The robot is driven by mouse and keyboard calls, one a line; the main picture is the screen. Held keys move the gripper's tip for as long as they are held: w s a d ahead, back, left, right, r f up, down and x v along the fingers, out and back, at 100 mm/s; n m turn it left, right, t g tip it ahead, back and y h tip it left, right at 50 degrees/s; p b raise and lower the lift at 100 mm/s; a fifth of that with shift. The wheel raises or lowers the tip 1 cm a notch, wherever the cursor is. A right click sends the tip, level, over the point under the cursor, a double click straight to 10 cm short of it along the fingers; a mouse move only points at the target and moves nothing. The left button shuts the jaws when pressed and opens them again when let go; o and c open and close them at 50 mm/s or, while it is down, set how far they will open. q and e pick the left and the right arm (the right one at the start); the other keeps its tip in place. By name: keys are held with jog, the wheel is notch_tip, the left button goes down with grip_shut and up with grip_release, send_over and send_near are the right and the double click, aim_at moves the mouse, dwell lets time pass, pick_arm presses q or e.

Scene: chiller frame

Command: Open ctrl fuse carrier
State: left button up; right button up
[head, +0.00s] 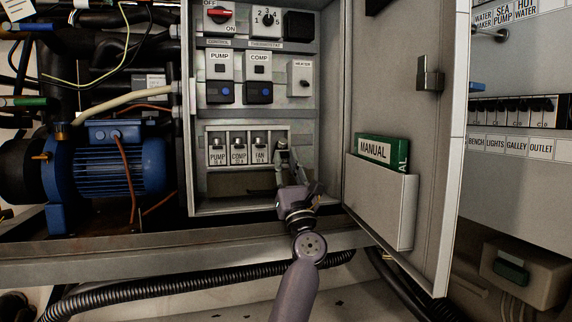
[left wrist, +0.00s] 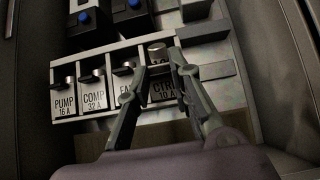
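The ctrl fuse carrier (left wrist: 164,91), labelled CTRL 10 A with a metal knob at its top, is the right-hand one in the fuse row in the left wrist view. In the head view my left gripper (head: 284,153) covers the ctrl carrier at the right end of the row. My right gripper is in neither view.
The PUMP (head: 217,149), COMP (head: 238,149) and FAN (head: 259,149) carriers sit close to the left. Switches fill the panel above. The open cabinet door (head: 400,120) with its manual pocket (head: 381,200) stands to the right. A blue pump motor (head: 115,165) is at left.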

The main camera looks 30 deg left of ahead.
pick_arm(q)
jog(key=o, duration=0.5)
jog(key=shift+c, duration=0.2)
jog(key=v, duration=1.2)
